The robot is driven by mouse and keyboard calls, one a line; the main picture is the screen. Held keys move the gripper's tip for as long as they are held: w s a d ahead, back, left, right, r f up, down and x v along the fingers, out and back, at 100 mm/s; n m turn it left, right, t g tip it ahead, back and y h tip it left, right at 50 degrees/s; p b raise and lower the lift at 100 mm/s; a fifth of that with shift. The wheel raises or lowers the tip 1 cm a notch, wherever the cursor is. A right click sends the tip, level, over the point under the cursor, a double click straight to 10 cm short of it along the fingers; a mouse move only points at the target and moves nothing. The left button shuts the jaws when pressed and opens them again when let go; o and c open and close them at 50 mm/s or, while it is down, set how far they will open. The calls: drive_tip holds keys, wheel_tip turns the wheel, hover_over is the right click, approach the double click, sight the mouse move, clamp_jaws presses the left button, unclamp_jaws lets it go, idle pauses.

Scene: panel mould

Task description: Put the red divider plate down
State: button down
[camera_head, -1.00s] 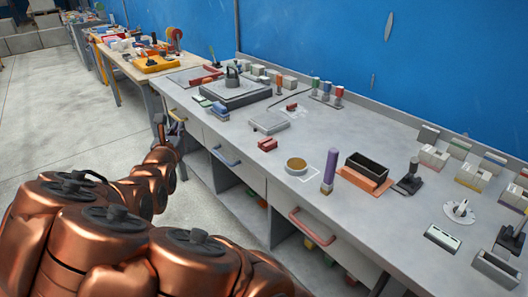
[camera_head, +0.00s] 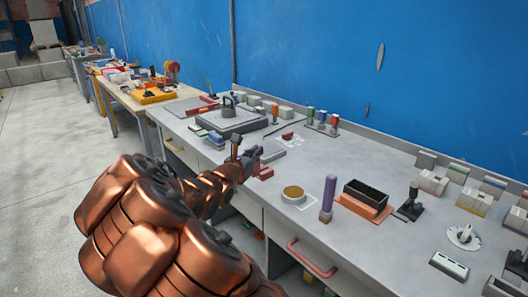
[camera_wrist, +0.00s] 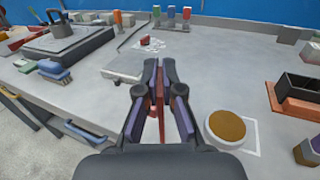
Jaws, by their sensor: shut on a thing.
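My gripper (camera_wrist: 160,70) is shut on the red divider plate (camera_wrist: 160,92), which shows as a thin upright red strip between the dark fingers in the wrist view. The fingers hide much of it. In the head view my gripper (camera_head: 252,156) is over the near part of the grey bench (camera_head: 345,240), left of the round tan-topped container; the held plate is hard to make out there. I cannot tell whether its lower edge touches the bench.
The tan-topped container (camera_head: 292,193), a purple cylinder (camera_head: 328,197) and a black open box (camera_head: 366,194) stand to the right. A grey block with a handle (camera_head: 231,119) and a blue brush (camera_wrist: 54,72) are to the left.

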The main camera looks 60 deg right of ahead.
drive_tip(key=w+d+f+p, duration=0.1)
drive_tip(key=w+d+f, duration=0.1)
drive_tip(key=d, duration=0.3)
drive_tip(key=w+d+f+p, duration=0.1)
drive_tip(key=d+f, duration=0.1)
drive_tip(key=d, duration=0.3)
drive_tip(key=shift+w+f+p, duration=0.25)
drive_tip(key=shift+w+p, duration=0.15)
drive_tip(key=shift+d+f, duration=0.1)
drive_tip(key=shift+f, duration=0.1)
drive_tip(key=c, duration=1.3)
unclamp_jaws()
drive_tip(key=shift+r, duration=0.15)
drive_tip(key=shift+s+a+r+b, duration=0.1)
drive_tip(key=shift+s+a+b, duration=0.2)
drive_tip(key=shift+a, duration=1.7)
drive_tip(key=shift+s+a+f+b, duration=0.15)
drive_tip(key=shift+a+b, duration=0.25)
drive_tip(key=shift+a, duration=1.55)
drive_tip(key=shift+s+a+r+b, duration=0.15)
drive_tip(key=shift+s+a+b, duration=0.2)
drive_tip(key=shift+a, duration=1.65)
